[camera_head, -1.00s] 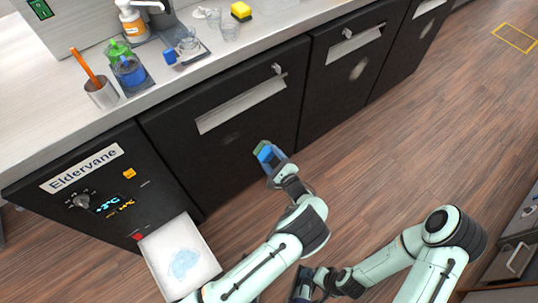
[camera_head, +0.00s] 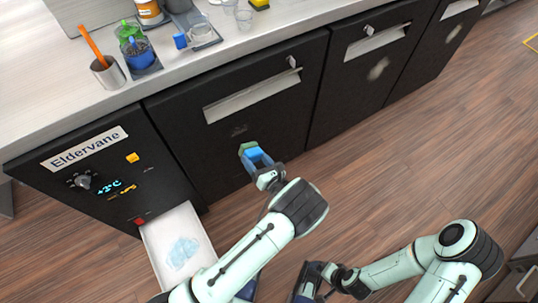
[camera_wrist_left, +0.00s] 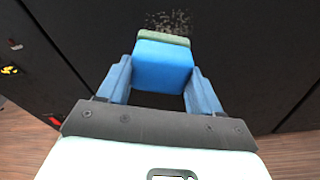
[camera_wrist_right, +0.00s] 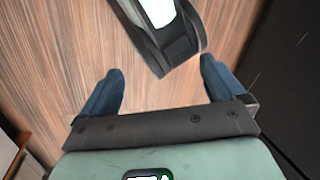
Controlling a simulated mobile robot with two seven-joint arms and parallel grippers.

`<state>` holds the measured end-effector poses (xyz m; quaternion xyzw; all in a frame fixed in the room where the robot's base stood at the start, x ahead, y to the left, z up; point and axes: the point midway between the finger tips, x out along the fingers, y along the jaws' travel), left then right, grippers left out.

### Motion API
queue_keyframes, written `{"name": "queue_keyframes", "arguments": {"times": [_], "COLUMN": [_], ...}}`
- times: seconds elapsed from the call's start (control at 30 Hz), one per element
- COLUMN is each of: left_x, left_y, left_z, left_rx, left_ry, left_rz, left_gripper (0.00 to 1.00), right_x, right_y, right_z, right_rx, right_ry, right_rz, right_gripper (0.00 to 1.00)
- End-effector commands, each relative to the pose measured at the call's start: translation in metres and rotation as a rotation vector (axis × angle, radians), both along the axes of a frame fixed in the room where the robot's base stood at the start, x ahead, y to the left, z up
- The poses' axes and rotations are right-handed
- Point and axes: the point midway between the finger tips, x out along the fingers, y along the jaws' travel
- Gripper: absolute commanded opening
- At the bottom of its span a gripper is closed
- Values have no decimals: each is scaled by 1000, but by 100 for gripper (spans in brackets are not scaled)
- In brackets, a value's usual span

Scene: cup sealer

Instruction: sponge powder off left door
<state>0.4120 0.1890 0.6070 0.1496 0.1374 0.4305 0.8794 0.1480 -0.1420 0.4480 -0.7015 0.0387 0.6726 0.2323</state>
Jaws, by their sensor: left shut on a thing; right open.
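The left door (camera_head: 262,118) is a dark cabinet front with a long pale handle slot. A faint grey powder patch (camera_head: 239,130) is on it; in the left wrist view the powder (camera_wrist_left: 170,20) shows as speckles just beyond the sponge. My left gripper (camera_head: 257,162) is shut on a blue sponge with a green pad (camera_wrist_left: 162,62), the green side towards the door. The sponge is just below the powder patch; I cannot tell whether it touches the door. My right gripper (camera_wrist_right: 163,90) is open and empty, low over the floor.
An open white drawer (camera_head: 178,250) with a pale blue patch juts out at lower left, beside the Eldervane panel (camera_head: 85,150). Doors to the right carry another pale smudge (camera_head: 378,68). Cups and bottles stand on the counter (camera_head: 55,90). Wooden floor (camera_head: 420,150) is clear at right.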

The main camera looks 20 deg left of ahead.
Motion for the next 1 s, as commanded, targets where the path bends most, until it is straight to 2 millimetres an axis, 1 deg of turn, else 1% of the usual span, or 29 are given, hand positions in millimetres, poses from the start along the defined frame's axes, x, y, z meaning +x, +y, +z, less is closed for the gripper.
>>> {"name": "queue_keyframes", "arguments": {"times": [0.1, 0.2, 0.33, 0.47, 0.8, 1.0], "left_x": [-16, -26, -31, -26, -3, 5], "left_y": [12, 19, 24, 31, 57, 66], "left_z": [1, 3, 5, 4, 4, 4], "left_rx": [129, 209, 252, 257, 255, 255], "left_ry": [160, 252, 300, 306, 303, 302], "left_rz": [-7, -14, -18, -18, -18, -18], "left_gripper": [32, 32, 32, 32, 32, 32], "right_x": [6, 10, 13, 16, 31, 37], "right_y": [-3, -5, -6, -8, -15, -18], "right_z": [-6, -10, -12, -14, -26, -29], "right_rx": [-7, -13, -16, -21, -40, -48], "right_ry": [-15, -25, -34, -42, -82, -98], "right_rz": [-7, -11, -15, -18, -34, -40], "right_gripper": [96, 96, 96, 96, 96, 96]}}
